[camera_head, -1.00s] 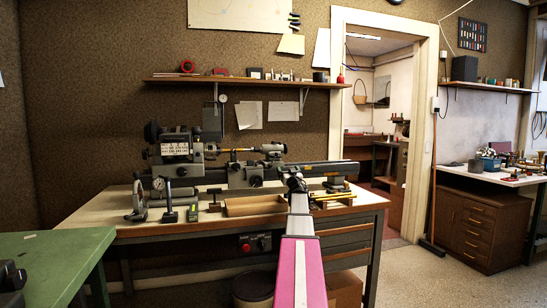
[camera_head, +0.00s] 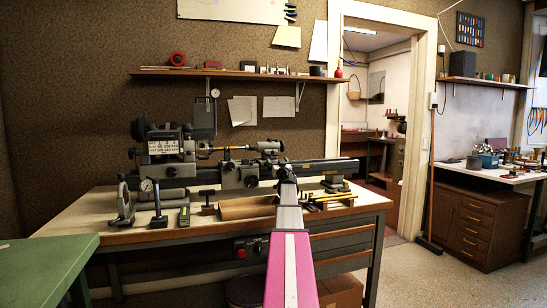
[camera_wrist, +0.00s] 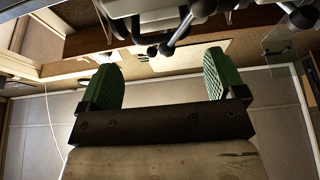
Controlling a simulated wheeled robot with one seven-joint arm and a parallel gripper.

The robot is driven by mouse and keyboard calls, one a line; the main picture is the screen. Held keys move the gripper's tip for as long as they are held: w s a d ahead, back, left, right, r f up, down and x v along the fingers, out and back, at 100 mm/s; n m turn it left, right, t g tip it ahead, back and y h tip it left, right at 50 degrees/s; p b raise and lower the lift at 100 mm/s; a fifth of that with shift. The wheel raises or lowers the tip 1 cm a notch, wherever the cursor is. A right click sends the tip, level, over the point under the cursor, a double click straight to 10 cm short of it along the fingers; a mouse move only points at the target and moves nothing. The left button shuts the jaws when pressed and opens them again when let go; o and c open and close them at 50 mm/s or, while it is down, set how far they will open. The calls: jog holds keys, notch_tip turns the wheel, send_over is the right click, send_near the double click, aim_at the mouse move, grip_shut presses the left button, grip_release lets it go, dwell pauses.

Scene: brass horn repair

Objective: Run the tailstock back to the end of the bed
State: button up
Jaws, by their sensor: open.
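The grey lathe stands on the bench. Its tailstock (camera_head: 268,147) is on the bed (camera_head: 335,168), right of the headstock (camera_head: 165,146), with a clear length of bed to its right. A brass-coloured rod (camera_head: 228,148) lies between headstock and tailstock. My arm reaches up in front of the lathe, and my gripper's fingers are not clear in the head view. In the wrist view my gripper (camera_wrist: 160,76) shows two green pads wide apart with nothing between them. Dark ball-ended handles (camera_wrist: 200,8) of the machine hang beyond and above the pads; none is touched.
The wooden bench (camera_head: 120,228) holds a wooden tray (camera_head: 248,208), a dial gauge stand (camera_head: 158,200) and brass bars (camera_head: 328,200) near its front. A green table (camera_head: 45,265) is at lower left. Open floor lies right of the bench.

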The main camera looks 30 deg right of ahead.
jog(key=x, duration=0.7)
